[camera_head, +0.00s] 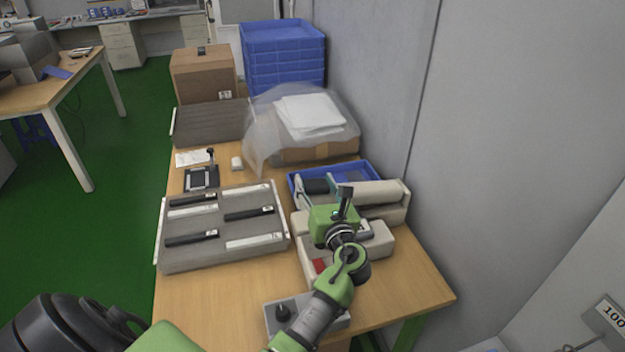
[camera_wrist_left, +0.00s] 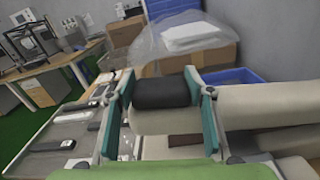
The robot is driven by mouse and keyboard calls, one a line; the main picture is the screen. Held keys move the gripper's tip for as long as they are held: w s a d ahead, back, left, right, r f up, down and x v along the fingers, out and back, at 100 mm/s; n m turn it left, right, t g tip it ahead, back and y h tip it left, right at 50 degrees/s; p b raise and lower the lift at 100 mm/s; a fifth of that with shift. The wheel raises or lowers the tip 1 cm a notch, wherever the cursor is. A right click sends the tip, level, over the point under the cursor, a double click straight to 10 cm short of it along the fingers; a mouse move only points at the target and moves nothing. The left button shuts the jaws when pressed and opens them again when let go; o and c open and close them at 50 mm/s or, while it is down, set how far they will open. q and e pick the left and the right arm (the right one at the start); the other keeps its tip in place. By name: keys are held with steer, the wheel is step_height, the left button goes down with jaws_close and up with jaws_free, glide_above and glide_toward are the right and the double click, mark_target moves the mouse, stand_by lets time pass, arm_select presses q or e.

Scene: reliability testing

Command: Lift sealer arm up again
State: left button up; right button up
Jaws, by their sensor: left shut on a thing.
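The sealer (camera_head: 385,238) is a pale beige device at the right of the table. Its arm (camera_head: 375,192) is a rounded beige bar across its back, with a dark grip (camera_head: 317,186) at the left end. My left gripper (camera_head: 322,190) reaches over the sealer from the front and is shut around this grip. In the left wrist view, the teal fingers stand on either side of the dark grip (camera_wrist_left: 166,93), and the arm (camera_wrist_left: 270,105) extends right. My green wrist hides part of the sealer body, so the arm's exact angle is unclear. My right gripper is not visible.
A grey tray (camera_head: 284,247) with several black and white strips lies left of the sealer. A blue bin (camera_head: 292,178) and a bag-covered box (camera_head: 335,150) stand behind. A grey box with a knob (camera_head: 283,312) is at the front. The wall is close on the right.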

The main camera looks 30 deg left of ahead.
arm_select(q)
steer(key=r+m+p, duration=0.1)
steer(key=r+p, duration=0.1)
steer(key=w+d+r+p, duration=0.1)
steer(key=r+p, duration=0.1)
steer(key=p, duration=0.1)
steer(key=w+r+m+p, duration=0.1)
steer(key=r+p, duration=0.1)
steer(key=p, duration=0.1)
steer(key=shift+w+d+r+m, duration=0.1)
steer(key=shift+d+m, duration=0.2)
steer(key=shift+d, duration=0.1)
steer(key=shift+w+d+r+m+p, duration=0.3)
steer(key=shift+w+r+p, duration=0.05)
steer(key=shift+p, duration=0.2)
steer(key=o, duration=1.6)
steer(key=shift+w, duration=0.1)
steer(key=shift+f, duration=0.1)
steer(key=v, duration=1.2)
